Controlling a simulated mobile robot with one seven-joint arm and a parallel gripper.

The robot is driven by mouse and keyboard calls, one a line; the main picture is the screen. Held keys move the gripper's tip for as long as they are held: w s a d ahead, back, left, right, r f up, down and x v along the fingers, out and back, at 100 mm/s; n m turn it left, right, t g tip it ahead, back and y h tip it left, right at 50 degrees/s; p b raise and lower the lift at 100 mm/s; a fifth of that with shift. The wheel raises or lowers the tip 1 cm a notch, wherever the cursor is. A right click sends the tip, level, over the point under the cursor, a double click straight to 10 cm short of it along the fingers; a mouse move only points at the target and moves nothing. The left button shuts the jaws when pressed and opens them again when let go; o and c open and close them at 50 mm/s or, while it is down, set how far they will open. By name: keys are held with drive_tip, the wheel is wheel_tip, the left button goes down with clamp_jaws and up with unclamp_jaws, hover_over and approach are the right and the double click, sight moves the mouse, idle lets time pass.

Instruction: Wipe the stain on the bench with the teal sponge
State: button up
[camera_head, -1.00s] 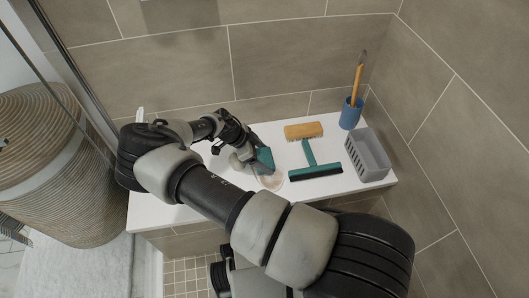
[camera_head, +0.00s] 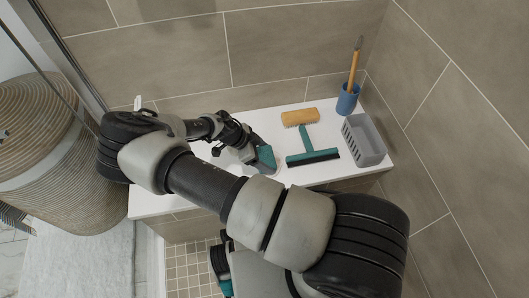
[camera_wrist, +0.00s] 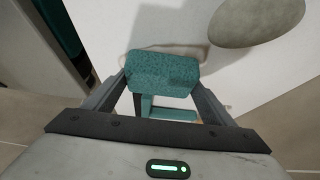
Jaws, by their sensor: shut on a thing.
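The teal sponge (camera_head: 265,157) is held in my gripper at the middle of the white bench (camera_head: 217,193). The wrist view shows the sponge (camera_wrist: 162,70) between the two fingers of my gripper (camera_wrist: 165,88), which is shut on it. A faint brownish stain (camera_wrist: 198,50) shows on the white surface along the far edge of the sponge; the sponge hides the rest of it. In the head view my arm and the sponge hide most of the stain's place. I cannot tell how firmly the sponge presses on the bench.
Right of the sponge lie a teal squeegee (camera_head: 313,158) and a wooden brush (camera_head: 300,117). A blue cup (camera_head: 347,100) with a wooden-handled brush and a grey basket (camera_head: 366,141) stand at the right end. A grey-beige oval object (camera_wrist: 255,22) shows in the wrist view. A tiled wall backs the bench.

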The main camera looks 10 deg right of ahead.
drive_tip(key=shift+s+r+p, duration=0.1)
drive_tip(key=shift+s+p, duration=0.75)
drive_tip(key=shift+s, duration=2.7)
drive_tip(key=shift+a+f+b, duration=0.2)
drive_tip(key=shift+a+b, duration=0.35)
drive_tip(key=shift+a, duration=0.5)
drive_tip(key=shift+w+f+b, duration=0.1)
drive_tip(key=shift+w+b, duration=0.55)
drive_tip(key=shift+w, duration=0.45)
drive_tip(key=shift+w+r+b, duration=0.2)
drive_tip(key=shift+w+b, duration=0.2)
drive_tip(key=shift+w, duration=0.5)
drive_tip(key=shift+w+b, duration=0.6)
drive_tip(key=shift+w, duration=0.3)
drive_tip(key=shift+w+r, duration=0.15)
drive_tip(key=shift+w, duration=0.65)
drive_tip(key=shift+w+f, duration=0.15)
drive_tip(key=shift+w, duration=1.65)
drive_tip(key=shift+w+f, duration=0.1)
drive_tip(key=shift+w, duration=1.7)
drive_tip(key=shift+r, duration=0.1)
